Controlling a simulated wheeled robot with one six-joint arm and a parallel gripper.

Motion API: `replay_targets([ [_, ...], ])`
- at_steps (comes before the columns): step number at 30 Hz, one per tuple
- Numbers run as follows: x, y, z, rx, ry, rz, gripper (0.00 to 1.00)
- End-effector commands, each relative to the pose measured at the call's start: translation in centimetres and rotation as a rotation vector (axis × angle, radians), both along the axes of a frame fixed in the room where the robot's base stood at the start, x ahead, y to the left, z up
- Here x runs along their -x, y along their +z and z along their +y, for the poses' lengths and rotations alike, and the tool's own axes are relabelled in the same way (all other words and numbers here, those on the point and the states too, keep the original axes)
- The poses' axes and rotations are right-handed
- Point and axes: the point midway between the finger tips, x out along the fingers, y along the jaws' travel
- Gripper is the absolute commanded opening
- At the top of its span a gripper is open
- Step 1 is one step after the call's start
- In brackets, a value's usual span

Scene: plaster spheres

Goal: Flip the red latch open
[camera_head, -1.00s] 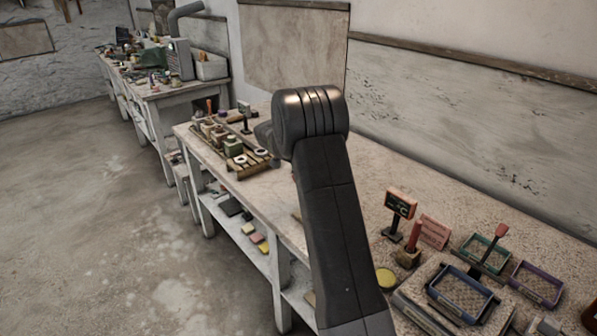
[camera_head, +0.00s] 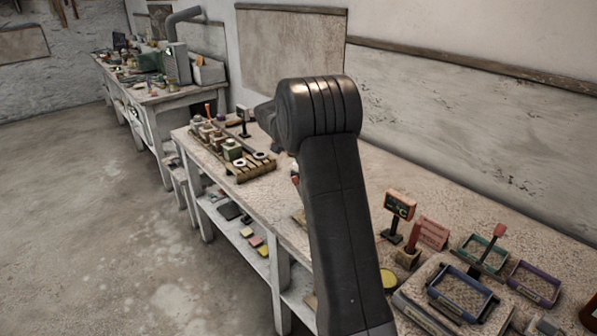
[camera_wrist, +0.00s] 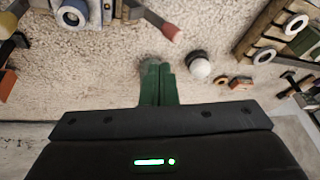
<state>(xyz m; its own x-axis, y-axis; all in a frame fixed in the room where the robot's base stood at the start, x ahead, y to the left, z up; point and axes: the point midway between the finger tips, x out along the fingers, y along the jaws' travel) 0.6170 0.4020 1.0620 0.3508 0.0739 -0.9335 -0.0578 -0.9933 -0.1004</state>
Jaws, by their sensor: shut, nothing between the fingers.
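In the wrist view, my gripper (camera_wrist: 159,66) has its two green fingers shut together with nothing between them, over the pale speckled worktop. A dark bar with a dull red end (camera_wrist: 170,32) lies beyond the fingertips, apart from them. It runs from a grey-blue block with a white ring (camera_wrist: 74,15). This may be the red latch, but I cannot tell for sure. In the head view my arm hides the gripper.
A white ball on a dark base (camera_wrist: 200,68) stands right of the fingers, with a small orange piece (camera_wrist: 240,82) beyond. A slatted wooden rack with white rings (camera_wrist: 272,40) is at upper right. The head view shows trays (camera_head: 459,293) and a small sign stand (camera_head: 398,206) at right.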

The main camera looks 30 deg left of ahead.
Motion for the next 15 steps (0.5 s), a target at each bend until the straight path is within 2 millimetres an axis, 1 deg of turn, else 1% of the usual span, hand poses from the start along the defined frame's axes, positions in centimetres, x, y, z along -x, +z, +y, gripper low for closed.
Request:
replay_targets([
  [1, 0.2, 1.0, 0.2, -0.003, 0.001, -0.002, 0.00],
  [3, 0.5, 2.2, 0.5, -0.001, 0.000, -0.001, 0.00],
  [6, 0.9, 3.7, 0.8, 0.000, 0.000, 0.000, 0.00],
  [10, 1.2, 4.8, 1.0, 0.001, 0.000, 0.001, 0.00],
  [15, 1.3, 5.1, 1.1, 0.002, -0.002, 0.003, 0.00],
])
